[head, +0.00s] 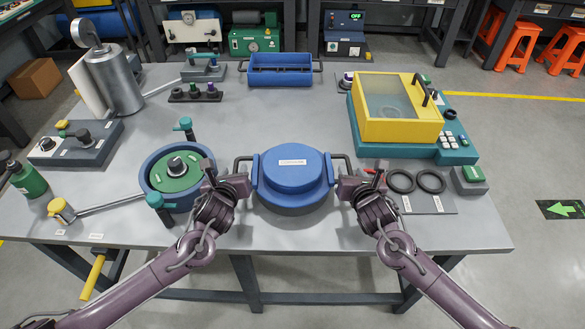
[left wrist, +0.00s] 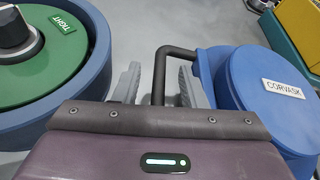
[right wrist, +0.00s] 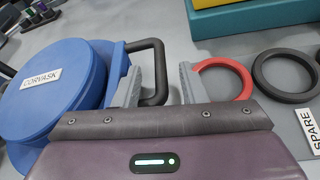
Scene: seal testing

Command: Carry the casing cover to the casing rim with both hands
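The casing cover (head: 291,165), round, blue and labelled CORVASK, is at the table's front middle, with a dark bar handle on each side. Gaps show beside both bars.
A blue round fixture with a green TIGHT dial (head: 178,172) stands close left of my left gripper. Two black rings (head: 431,181) and a red ring (right wrist: 222,68) lie at the right. A yellow-lidded box (head: 398,108) stands behind them. A blue tray (head: 280,72) is at the back; the middle is clear.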

